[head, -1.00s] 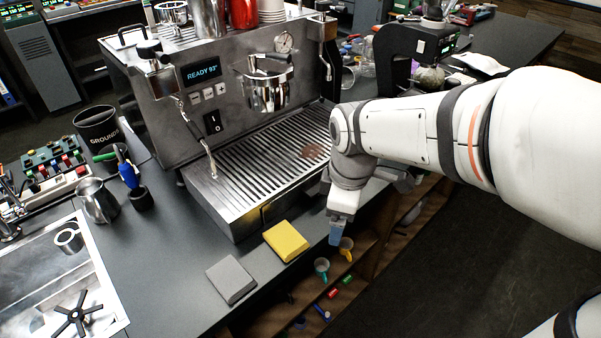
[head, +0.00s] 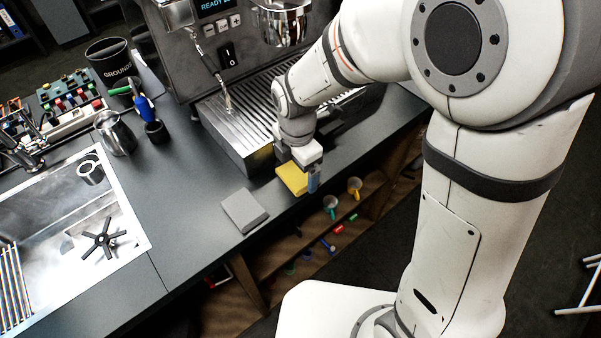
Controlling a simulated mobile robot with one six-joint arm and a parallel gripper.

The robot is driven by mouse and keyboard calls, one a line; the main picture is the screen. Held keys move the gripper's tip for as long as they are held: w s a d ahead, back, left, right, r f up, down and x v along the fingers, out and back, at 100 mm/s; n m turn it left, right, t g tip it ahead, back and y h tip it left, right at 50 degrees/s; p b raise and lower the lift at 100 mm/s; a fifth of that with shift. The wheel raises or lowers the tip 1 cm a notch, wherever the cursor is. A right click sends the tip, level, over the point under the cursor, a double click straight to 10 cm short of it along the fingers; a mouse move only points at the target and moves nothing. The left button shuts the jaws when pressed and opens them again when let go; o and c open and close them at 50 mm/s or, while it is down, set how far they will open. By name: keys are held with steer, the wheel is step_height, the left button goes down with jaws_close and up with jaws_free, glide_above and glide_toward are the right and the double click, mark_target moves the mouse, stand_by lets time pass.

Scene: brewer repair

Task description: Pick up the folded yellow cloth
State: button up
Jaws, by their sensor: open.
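The folded yellow cloth (head: 291,178) lies on the dark counter in front of the espresso machine's drip tray, near the counter's front edge. My gripper (head: 313,183) is open, close to the right end of the cloth at the counter edge, and hides part of that end. I cannot tell whether it touches the cloth. Only one bluish finger shows clearly.
A folded grey cloth (head: 244,210) lies to the left of the yellow one. The espresso machine (head: 225,130) stands behind. A steel pitcher (head: 114,133) and a sink (head: 80,235) are at left. Open shelves with cups (head: 331,203) lie below the counter edge.

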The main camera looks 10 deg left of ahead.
mark_target(298, 174)
steer(key=shift+f, duration=0.5)
steer(key=c, duration=0.7)
steer(key=shift+c, duration=0.2)
steer(key=shift+r, duration=0.1)
step_height(298, 174, up, 10)
steer(key=shift+b, duration=0.3)
